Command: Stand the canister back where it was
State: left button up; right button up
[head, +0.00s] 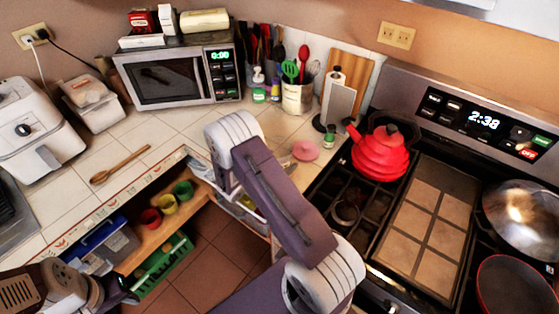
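No thing in the head view is plainly the canister. A pale crock (297,97) full of utensils stands upright on the back counter, left of the cutting board. My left gripper (118,292) is low at the bottom left, beside the open shelf space under the counter. It is small, dark and partly cut off, so I cannot tell whether its fingers are open or shut or hold anything. My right arm crosses the middle of the view. Its gripper does not show, and the arm hides part of the counter edge and the space below.
A wooden shelf (150,262) under the counter bears red, yellow and green cups. A blue bin (98,250) and a green crate (165,267) sit near it. A red kettle (380,155) is on the stove at right. The counter around the wooden spoon (120,164) is mostly clear.

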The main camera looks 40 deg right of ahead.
jog(key=shift+s+f, duration=0.1)
jog(key=shift+s, duration=0.05)
jog(key=o, duration=1.8)
